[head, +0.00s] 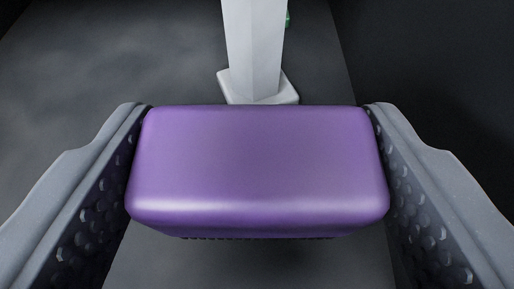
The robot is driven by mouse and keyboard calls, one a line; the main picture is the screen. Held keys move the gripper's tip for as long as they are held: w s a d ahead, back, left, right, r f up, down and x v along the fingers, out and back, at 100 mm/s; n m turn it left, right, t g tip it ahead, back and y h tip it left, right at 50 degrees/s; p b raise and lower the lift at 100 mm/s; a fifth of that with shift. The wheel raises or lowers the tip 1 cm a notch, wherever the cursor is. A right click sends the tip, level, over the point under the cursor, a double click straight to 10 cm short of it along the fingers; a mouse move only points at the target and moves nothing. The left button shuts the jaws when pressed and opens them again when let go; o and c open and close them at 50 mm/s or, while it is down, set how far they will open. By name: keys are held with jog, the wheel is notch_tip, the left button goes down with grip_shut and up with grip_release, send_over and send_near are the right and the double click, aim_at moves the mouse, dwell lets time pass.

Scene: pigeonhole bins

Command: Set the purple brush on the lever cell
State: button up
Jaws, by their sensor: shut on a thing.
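The purple brush (258,165) is a rounded purple block with a dark strip, perhaps bristles, along its lower edge. It fills the middle of the head view. My gripper (258,150) is shut on it, with one dimpled grey finger pressed against each end. The brush looks roughly level. A pale upright post (255,45) on a square base stands just beyond the brush; I cannot tell whether it is the lever. Part of the base and the floor below the brush are hidden by it.
A dark grey surface (150,50) spreads at the back left and looks clear. A darker wall or drop (430,80) bounds it on the right. A small green thing (288,19) shows partly behind the post.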

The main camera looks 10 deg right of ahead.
aim_at(257, 239)
jog(key=shift+f+b, duration=0.45)
jog(key=shift+f, duration=1.05)
jog(key=shift+f, duration=0.15)
jog(key=o, duration=1)
jog(key=shift+s+r, duration=0.2)
jog(key=shift+r, duration=0.05)
jog(key=p+v, duration=0.1)
jog(key=v, duration=1)
jog(key=shift+s+a+p, duration=0.1)
jog(key=shift+s+p, duration=0.25)
jog(key=shift+p, duration=0.05)
